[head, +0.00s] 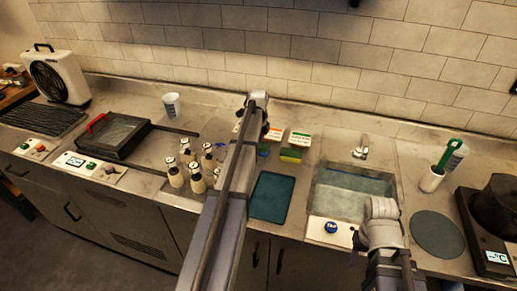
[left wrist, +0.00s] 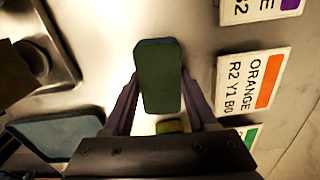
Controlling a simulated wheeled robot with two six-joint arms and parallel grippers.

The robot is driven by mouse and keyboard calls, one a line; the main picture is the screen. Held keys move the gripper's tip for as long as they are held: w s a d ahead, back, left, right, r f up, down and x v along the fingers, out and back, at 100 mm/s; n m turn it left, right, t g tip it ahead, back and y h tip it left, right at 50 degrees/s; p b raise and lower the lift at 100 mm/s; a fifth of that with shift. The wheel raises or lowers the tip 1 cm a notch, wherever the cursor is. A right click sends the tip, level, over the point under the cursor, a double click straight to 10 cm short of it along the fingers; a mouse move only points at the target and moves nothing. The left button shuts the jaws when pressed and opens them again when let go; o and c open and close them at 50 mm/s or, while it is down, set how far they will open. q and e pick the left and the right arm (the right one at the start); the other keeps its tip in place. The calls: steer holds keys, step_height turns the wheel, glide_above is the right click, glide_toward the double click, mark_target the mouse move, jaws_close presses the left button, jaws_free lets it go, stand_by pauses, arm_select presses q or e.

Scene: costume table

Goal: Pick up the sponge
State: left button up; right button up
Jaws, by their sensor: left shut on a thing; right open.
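In the left wrist view a dark green sponge-like block (left wrist: 160,90) with a bluish far edge stands between the fingers of my left gripper (left wrist: 159,76). The gripper is shut on its two sides. I cannot tell whether the block touches the counter. A small yellow-green piece (left wrist: 172,126) shows just behind it, partly hidden by the gripper.
Colour label cards, one reading ORANGE (left wrist: 252,82), stand beside the block. A teal mat (head: 271,197) lies before the sponges. The sink (head: 345,202) is to the right. Several small bottles (head: 197,181) stand left of my left arm. A round grey mat (head: 437,234) lies right of the sink.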

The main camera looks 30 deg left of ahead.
arm_select(q)
steer(key=shift+r, duration=0.15)
step_height(320, 180, up, 10)
steer(key=p, duration=1)
steer(key=o, duration=0.7)
steer(key=c, duration=0.6)
step_height(320, 180, down, 4)
steer(key=b, duration=0.3)
steer(key=shift+b, duration=0.35)
steer(key=shift+r, duration=0.15)
steer(key=shift+a, duration=0.1)
